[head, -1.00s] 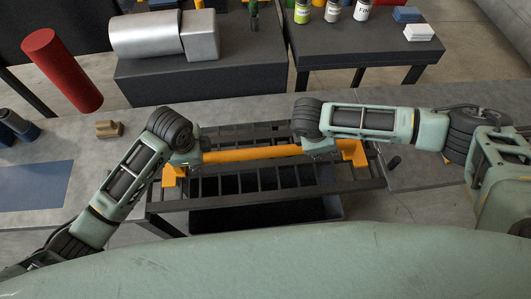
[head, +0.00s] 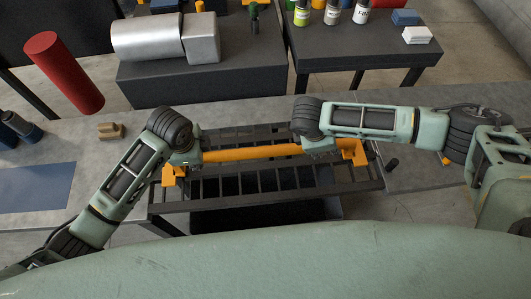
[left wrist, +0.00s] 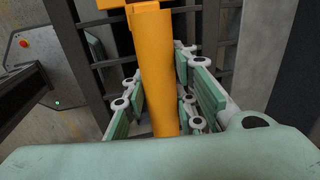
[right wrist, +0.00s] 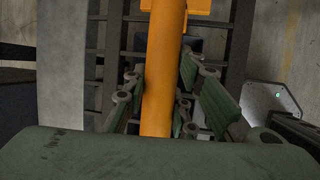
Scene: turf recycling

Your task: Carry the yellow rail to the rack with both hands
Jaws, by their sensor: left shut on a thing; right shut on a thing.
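The yellow rail (head: 252,153) lies level from left to right over the dark slatted rack (head: 262,181), with a yellow bracket at each end. I cannot tell whether it touches the slats. My left gripper (head: 190,158) is shut on the rail near its left end. In the left wrist view the rail (left wrist: 152,60) runs between the green finger pads (left wrist: 158,100). My right gripper (head: 318,150) is shut on the rail near its right end. In the right wrist view the rail (right wrist: 163,70) runs between the fingers (right wrist: 160,100). The arm ends partly hide both grips.
A red cylinder (head: 64,72) and a small brown block (head: 110,131) are on the left. A blue mat (head: 35,186) lies on the grey bench. Behind are a metal cylinder (head: 150,37) on a dark block and a dark table (head: 350,48) with bottles.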

